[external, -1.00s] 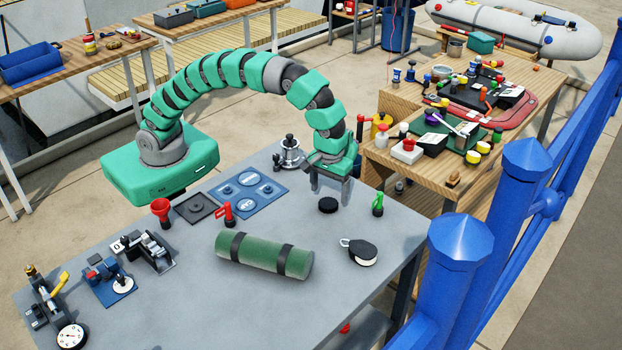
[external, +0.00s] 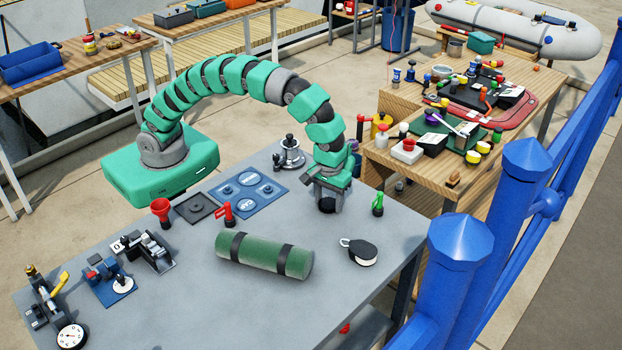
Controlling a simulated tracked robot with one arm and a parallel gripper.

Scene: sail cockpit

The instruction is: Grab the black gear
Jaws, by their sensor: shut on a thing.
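The black gear (external: 327,206) is a small dark round piece at the right part of the grey table. My gripper (external: 328,202) is directly over it, pointing down, with its fingers shut on its sides. The fingers cover part of the gear. Its lower edge is at or very near the table top; I cannot tell whether it touches.
A green flare-like object (external: 377,204) stands close to the right of my gripper. A black-and-white pulley block (external: 361,251) and a green roll with dark straps (external: 264,255) lie in front. A blue panel (external: 246,191) and a metal winch-like piece (external: 289,155) are to the left.

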